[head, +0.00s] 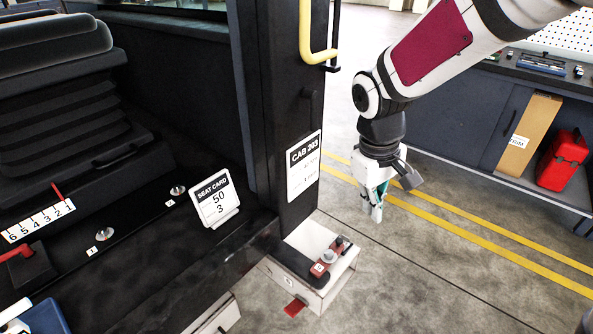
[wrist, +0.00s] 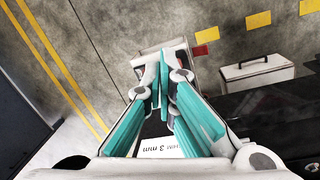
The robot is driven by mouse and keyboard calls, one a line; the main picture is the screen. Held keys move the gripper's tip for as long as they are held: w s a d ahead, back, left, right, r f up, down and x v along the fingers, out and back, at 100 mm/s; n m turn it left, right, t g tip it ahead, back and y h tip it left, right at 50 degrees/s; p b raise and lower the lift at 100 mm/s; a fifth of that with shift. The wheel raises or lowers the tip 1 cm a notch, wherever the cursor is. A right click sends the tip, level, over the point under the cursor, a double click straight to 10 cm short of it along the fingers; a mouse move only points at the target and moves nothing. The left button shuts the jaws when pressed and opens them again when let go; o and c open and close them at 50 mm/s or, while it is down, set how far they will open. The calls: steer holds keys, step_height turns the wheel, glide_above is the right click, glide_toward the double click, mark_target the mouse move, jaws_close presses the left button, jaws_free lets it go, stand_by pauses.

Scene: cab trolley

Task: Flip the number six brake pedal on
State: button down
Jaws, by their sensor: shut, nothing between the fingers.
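My gripper (head: 375,210) hangs pointing down, to the right of the cab post and above the floor. Its teal-lined fingers are shut and empty, as the wrist view (wrist: 160,90) also shows. A white box (head: 313,293) stands on the floor below and left of it. A red pedal-like tab (head: 293,308) sticks out at the box's lower front, and it shows in the wrist view (wrist: 200,50) past the fingertips. A red block with a small label (head: 319,268) and a dark knob sit on top. I cannot read a number six on either red part.
A seat card (head: 214,203) and a numbered scale (head: 38,220) with a red pointer are on the cab floor. A bench with a red can (head: 562,160) stands right. The yellow-striped floor between is clear.

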steer(key=w+a+f+n+g+y+b, duration=0.1)
steer(key=w+a+f+b, duration=0.2)
steer(key=f, duration=0.6)
steer(key=w+a+f+n+g+b, duration=0.1)
steer(key=w+a+f+n+b, duration=0.15)
steer(key=f, duration=0.75)
steer(key=g+y+b, duration=0.1)
steer(key=y+b, duration=0.2)
steer(key=b, duration=0.2)
glide_above(289, 311)
steer(key=w+d, duration=0.3)
steer(key=w, duration=0.1)
step_height(289, 311, down, 18)
steer(key=shift+w+n, duration=0.15)
steer(key=shift+n, duration=0.2)
steer(key=b+x, duration=0.4)
steer(key=x, duration=1)
steer(key=shift+d, duration=0.15)
